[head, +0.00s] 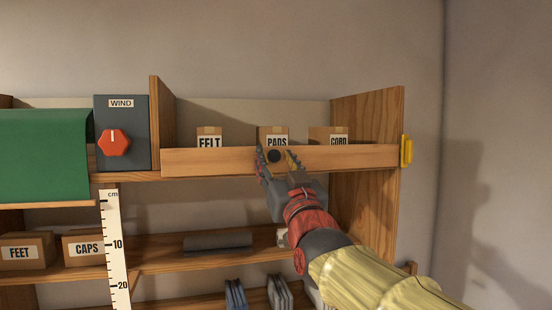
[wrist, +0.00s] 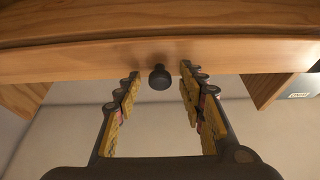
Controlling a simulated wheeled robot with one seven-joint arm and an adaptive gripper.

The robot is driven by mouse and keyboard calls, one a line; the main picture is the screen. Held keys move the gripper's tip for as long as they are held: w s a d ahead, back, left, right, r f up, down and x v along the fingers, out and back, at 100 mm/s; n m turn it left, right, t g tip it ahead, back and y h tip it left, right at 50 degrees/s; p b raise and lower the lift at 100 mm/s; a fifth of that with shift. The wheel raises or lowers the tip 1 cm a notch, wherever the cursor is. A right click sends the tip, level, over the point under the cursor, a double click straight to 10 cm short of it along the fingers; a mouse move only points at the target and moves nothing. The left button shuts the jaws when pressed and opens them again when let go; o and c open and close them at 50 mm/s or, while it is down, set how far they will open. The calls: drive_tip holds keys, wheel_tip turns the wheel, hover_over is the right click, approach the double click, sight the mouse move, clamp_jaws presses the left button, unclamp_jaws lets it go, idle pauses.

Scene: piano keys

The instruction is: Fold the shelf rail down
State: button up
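The shelf rail (head: 215,161) is a long wooden board standing upright across the front of the upper shelf, hiding the lower parts of the boxes behind it. Its small dark round knob (head: 274,156) sits on the front face near the middle. In the wrist view the rail (wrist: 230,58) spans the picture and the knob (wrist: 159,78) sticks out between my fingertips. My gripper (head: 277,160) is open, one finger on each side of the knob. The wrist view shows a gap between the knob and both fingers of my gripper (wrist: 160,72).
Boxes marked FELT (head: 209,138), PADS (head: 277,136) and CORD (head: 338,137) stand behind the rail. A yellow piece (head: 406,151) is at the rail's right end. A WIND box with a red knob (head: 114,143) and a green cover (head: 45,155) are left. A ruler (head: 114,245) hangs below.

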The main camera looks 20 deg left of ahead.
drive_tip(key=shift+c, duration=0.4)
clamp_jaws()
